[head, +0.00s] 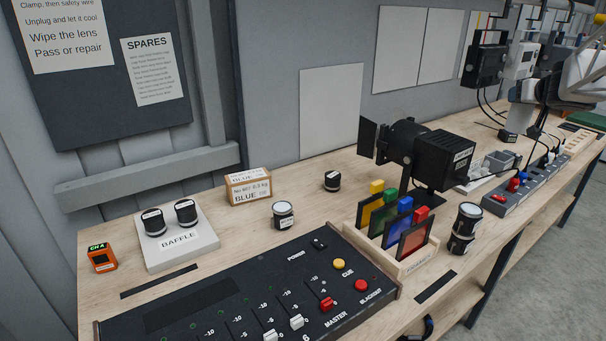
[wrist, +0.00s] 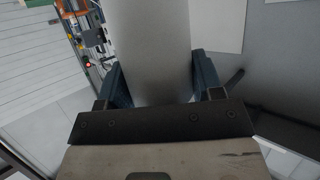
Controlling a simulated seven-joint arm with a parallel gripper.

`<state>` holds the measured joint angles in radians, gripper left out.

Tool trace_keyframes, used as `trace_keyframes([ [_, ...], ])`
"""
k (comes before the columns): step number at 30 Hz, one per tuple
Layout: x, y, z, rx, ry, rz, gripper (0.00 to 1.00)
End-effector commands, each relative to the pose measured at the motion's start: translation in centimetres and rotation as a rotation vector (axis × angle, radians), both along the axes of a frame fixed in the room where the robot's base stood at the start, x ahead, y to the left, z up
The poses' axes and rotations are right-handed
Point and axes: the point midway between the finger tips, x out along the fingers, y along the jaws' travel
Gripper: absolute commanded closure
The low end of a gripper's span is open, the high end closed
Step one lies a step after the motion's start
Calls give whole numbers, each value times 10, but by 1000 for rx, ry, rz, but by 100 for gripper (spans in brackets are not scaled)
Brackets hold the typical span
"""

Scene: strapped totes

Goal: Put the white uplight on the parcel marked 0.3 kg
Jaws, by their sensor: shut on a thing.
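My gripper (wrist: 158,82) is shut on a pale grey-white cylinder, taken as the white uplight (wrist: 152,40), between its two dark blue fingers in the wrist view. The cylinder runs past the top edge of that view, so its far end is hidden. In the head view my arm is at the upper right, above the far end of the bench; the grip is too small to read there. The parcel marked 0.3 kg (head: 248,188) is a small cardboard box with white labels, at the back left of the bench. Its visible top is clear.
Near the parcel stand a labelled round can (head: 283,215) and a black one (head: 332,181). Lamps (head: 485,65) hang at the right.

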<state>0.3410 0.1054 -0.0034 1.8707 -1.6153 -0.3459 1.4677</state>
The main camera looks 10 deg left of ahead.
Motion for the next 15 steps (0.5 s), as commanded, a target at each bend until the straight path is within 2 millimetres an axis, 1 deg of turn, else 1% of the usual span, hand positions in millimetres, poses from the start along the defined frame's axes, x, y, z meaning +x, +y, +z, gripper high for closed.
trace_keyframes([
  [1, 3, 10, -1, 1, 0, 18, 82],
  [5, 8, 30, 0, 0, -1, 52, 82],
  [11, 16, 68, 0, 0, -3, 122, 82],
  [14, 21, 95, 0, -1, -3, 170, 82],
  [15, 22, 107, -1, -2, -3, 192, 82],
])
